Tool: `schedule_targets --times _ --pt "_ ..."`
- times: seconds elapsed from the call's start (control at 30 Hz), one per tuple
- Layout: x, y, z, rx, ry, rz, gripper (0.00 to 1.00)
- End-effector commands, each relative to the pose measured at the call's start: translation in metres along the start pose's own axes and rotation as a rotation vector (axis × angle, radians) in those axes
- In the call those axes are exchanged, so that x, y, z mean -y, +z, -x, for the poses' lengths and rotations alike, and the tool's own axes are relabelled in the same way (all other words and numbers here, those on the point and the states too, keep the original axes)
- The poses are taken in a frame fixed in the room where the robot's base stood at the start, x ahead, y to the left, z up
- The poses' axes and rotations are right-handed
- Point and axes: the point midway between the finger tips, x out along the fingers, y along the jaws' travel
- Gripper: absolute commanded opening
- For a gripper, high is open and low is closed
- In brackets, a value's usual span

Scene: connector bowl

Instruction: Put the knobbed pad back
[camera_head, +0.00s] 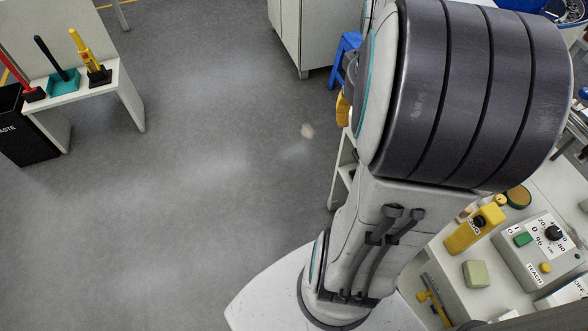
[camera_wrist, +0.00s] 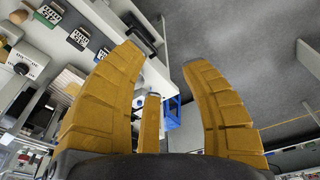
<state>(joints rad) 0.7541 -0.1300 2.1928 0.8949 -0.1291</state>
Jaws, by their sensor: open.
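I cannot pick out the knobbed pad with certainty in either view. A pale green block (camera_head: 476,273) lies on the bench at the lower right, beside a yellow device (camera_head: 474,228); no knob shows on it. My gripper (camera_wrist: 160,58) is open in the wrist view, its yellow fingers spread with nothing between them. In the head view my arm hides most of it, and only a bit of yellow finger (camera_head: 343,108) shows left of the arm. The gripper is away from the green block.
A control box with a dial (camera_head: 538,249) stands on the bench at right. A yellow-handled tool (camera_head: 433,297) lies at its near edge. A small stand (camera_head: 126,92) with brushes and a waste bin (camera_head: 30,128) are at left. The floor between is clear. A blue stool (camera_wrist: 172,113) is beyond my fingers.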

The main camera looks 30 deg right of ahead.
Motion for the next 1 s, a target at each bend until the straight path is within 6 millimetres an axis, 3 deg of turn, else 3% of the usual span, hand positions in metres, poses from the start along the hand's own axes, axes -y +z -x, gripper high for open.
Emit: schedule_targets --times 0.03,0.2,0.4,0.7,1.0 --pt "0.025 0.009 0.007 -0.021 -0.014 0.074 0.41" --pt "0.084 0.048 0.023 -0.074 -0.065 0.275 0.41" --pt "0.122 0.093 0.032 -0.121 -0.126 0.460 0.41" --pt "0.138 0.129 0.035 -0.150 -0.176 0.592 0.41" --pt "0.139 0.132 0.035 -0.152 -0.181 0.603 0.41"
